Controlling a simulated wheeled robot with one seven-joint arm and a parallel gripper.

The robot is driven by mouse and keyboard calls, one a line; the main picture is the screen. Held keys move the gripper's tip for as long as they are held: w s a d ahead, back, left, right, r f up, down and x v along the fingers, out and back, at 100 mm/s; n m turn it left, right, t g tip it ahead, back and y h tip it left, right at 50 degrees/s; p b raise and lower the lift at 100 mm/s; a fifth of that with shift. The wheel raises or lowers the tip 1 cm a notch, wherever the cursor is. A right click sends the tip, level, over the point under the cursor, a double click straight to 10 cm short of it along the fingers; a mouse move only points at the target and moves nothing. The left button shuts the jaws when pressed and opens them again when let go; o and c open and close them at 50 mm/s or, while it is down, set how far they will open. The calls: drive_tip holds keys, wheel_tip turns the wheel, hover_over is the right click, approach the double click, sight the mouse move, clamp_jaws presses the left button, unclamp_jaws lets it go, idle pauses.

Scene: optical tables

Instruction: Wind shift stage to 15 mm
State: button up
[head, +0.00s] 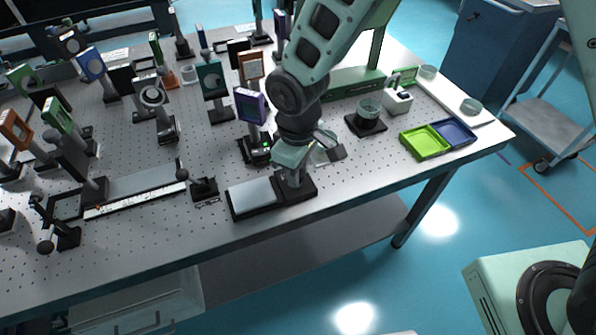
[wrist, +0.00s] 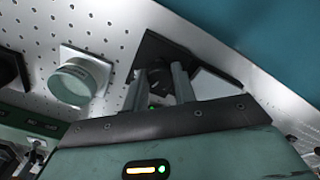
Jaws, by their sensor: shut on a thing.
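A low stage with a black base and a silver plate (head: 250,193), which I take to be the shift stage, lies near the table's front edge. My gripper (head: 294,178) reaches down over its right end. In the wrist view my gripper (wrist: 160,88) has its two fingers around a dark round knob (wrist: 174,62) on the stage's black base (wrist: 150,46). The jaws are shut on this knob. Part of the silver plate (wrist: 218,88) shows to the right of the fingers. My gripper body hides the near part of the stage. No millimetre reading is legible.
A purple-framed optic (head: 250,105) stands close behind my gripper. A long rail with a scale (head: 135,202) lies to the left. A green tray (head: 425,142) and a blue tray (head: 454,132) lie to the right. A round glass piece (wrist: 75,80) is left of the fingers.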

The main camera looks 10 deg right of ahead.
drive_tip(key=m, duration=0.3)
drive_tip(key=shift+m+b, duration=0.3)
drive_tip(key=shift+m, duration=0.1)
drive_tip(key=m, duration=0.3)
drive_tip(key=shift+r+m, duration=0.1)
drive_tip(key=shift+m, duration=0.2)
drive_tip(key=m+p, duration=0.1)
drive_tip(key=m, duration=0.3)
drive_tip(key=shift+a+m+p, duration=0.1)
drive_tip(key=shift+m+p, duration=0.4)
drive_tip(key=shift+m, duration=0.9)
drive_tip(key=shift+m, duration=0.3)
drive_tip(key=o, duration=1)
